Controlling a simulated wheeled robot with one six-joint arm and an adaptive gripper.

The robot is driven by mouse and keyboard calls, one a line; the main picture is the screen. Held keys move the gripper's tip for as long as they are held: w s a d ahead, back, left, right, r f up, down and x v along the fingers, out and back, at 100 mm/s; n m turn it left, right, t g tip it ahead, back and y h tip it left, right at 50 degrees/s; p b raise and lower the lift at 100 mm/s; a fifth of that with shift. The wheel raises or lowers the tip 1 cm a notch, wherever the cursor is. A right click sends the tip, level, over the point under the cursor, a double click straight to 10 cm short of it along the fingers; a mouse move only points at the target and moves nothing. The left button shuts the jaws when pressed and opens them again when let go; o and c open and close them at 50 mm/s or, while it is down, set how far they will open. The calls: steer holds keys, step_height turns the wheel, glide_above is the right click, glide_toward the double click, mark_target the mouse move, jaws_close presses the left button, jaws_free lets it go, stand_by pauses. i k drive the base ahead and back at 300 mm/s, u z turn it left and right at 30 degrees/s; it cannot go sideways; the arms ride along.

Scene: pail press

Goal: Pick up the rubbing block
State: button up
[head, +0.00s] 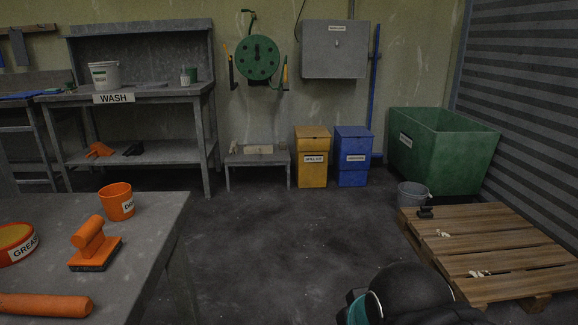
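An orange block with a raised grip and a dark flat base (95,246) sits on the grey table at the left front; it looks like the rubbing block. It stands apart from the things around it, with its grip on top. My gripper is not in view. Only a black, rounded part of my arm with a teal ring shows at the bottom, right of the middle, well away from the block.
The grey table (152,222) also holds an orange cup (117,201), a grease tub (17,243) and an orange cylindrical handle (45,305). A wooden pallet (497,240) lies at the right, before a green bin (455,155). The floor between table and pallet is clear.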

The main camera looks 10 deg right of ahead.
mark_target(425, 212)
steer(key=z, duration=0.35)
steer(key=i, duration=1.8)
steer(key=z, duration=0.75)
steer(key=i, duration=2)
steer(key=z, duration=0.4)
